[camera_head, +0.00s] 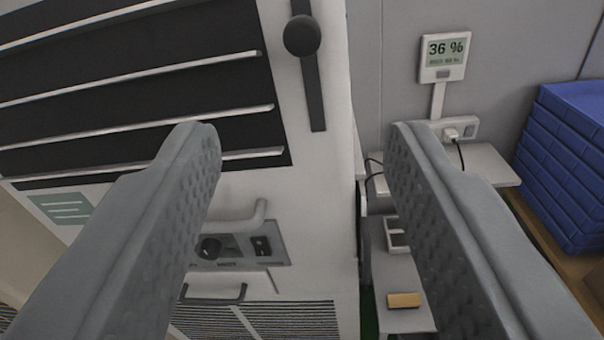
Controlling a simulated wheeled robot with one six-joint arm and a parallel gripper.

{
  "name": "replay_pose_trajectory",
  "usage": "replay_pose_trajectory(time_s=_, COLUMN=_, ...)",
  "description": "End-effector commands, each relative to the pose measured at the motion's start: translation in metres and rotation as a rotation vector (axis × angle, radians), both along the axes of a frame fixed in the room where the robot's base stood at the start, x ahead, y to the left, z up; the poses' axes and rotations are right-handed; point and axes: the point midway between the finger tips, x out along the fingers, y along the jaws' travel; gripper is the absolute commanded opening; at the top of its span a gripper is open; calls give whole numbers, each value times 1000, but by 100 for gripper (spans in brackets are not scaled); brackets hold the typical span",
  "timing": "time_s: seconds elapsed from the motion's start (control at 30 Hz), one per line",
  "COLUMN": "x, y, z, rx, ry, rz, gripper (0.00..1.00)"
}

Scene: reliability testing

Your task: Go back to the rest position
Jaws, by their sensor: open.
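My gripper (302,130) is open, its two grey textured fingers spread wide with nothing between them. The left finger overlaps the front of a white cabinet (325,190). The right finger is in front of a grey wall and a narrow shelf. How far the fingers are from these surfaces I cannot tell.
The cabinet has dark slats (140,90), a black knob (302,36) on a vertical slot, and a control panel (240,248). A display reading 36 % (445,57) is on the wall. A yellow block (404,300) lies on a light surface below. Blue bins (565,160) stand at right.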

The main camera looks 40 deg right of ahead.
Motion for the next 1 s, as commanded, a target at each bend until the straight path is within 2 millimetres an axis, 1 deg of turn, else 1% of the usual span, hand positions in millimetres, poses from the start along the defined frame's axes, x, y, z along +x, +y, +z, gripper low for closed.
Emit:
replay_pose_trajectory(time_s=0.23, x=-1, y=0, z=-1, rx=1, ry=5, rz=4, gripper=48)
replay_pose_trajectory(time_s=0.3, x=-4, y=-1, z=-6, rx=2, ry=22, rz=21, gripper=48)
replay_pose_trajectory(time_s=0.37, x=-9, y=-1, z=-16, rx=5, ry=54, rz=48, gripper=48)
replay_pose_trajectory(time_s=0.47, x=-22, y=0, z=-41, rx=11, ry=128, rz=126, gripper=48)
replay_pose_trajectory(time_s=0.7, x=-66, y=17, z=-119, rx=12, ry=288, rz=380, gripper=48)
replay_pose_trajectory(time_s=0.83, x=-94, y=30, z=-158, rx=3, ry=325, rz=511, gripper=48)
replay_pose_trajectory(time_s=1.0, x=-131, y=48, z=-204, rx=-18, ry=323, rz=663, gripper=48)
